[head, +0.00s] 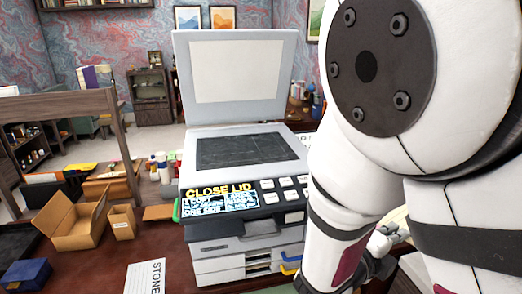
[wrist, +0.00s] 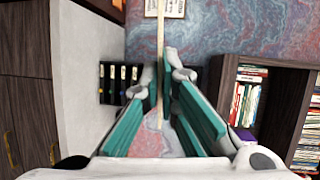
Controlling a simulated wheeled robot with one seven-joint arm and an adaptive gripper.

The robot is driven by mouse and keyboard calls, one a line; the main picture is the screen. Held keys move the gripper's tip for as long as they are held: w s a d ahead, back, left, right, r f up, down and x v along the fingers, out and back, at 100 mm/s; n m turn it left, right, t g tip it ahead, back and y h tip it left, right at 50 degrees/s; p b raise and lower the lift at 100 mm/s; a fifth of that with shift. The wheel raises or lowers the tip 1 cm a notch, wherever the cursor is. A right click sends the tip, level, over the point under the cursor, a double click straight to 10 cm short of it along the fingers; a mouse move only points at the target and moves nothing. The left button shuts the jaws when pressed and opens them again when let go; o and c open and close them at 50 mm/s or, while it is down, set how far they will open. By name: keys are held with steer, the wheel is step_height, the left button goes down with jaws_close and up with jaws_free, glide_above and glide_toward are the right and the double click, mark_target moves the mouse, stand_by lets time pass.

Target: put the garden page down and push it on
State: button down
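The copier (head: 245,160) stands on the desk in the head view with its lid (head: 237,75) raised and its dark glass (head: 240,149) bare. Its screen (head: 220,198) reads "CLOSE LID". In the wrist view my gripper's teal fingers (wrist: 163,82) are closed together around a thin pale sheet (wrist: 160,38), seen edge-on and pointing away. Its printed face does not show, so I cannot tell whether it is the garden page. In the head view my arm covers the right side and my fingertips cannot be made out. Another page (head: 146,277), lettered "STONE", lies on the desk at the bottom.
An open cardboard box (head: 75,222), a smaller carton (head: 122,222) and a dark blue box (head: 27,274) are on the desk left of the copier. Several bottles (head: 160,167) stand close to its left side. Bookshelves (wrist: 262,95) and a wall show beyond my fingers.

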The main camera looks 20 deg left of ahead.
steer(key=w+a+r+n+g+y, duration=0.1)
steer(key=w+a+r+n+y, duration=0.3)
steer(key=a, duration=0.6)
steer(key=w+a+r+n+g+y, duration=0.1)
steer(key=w+a+r+n+y, duration=0.3)
steer(key=a+r+y, duration=0.3)
steer(key=w+a+r+n+g+y, duration=0.1)
steer(key=w+a+r+n+y, duration=0.3)
steer(key=a+r, duration=0.5)
steer(key=a+n+y, duration=0.1)
steer(key=a+n, duration=0.1)
steer(key=a, duration=0.3)
steer(key=shift+w+r+n+y, duration=0.15)
steer(key=shift+r+n+y, duration=0.15)
steer(key=shift+y, duration=0.1)
steer(key=shift+f, duration=0.1)
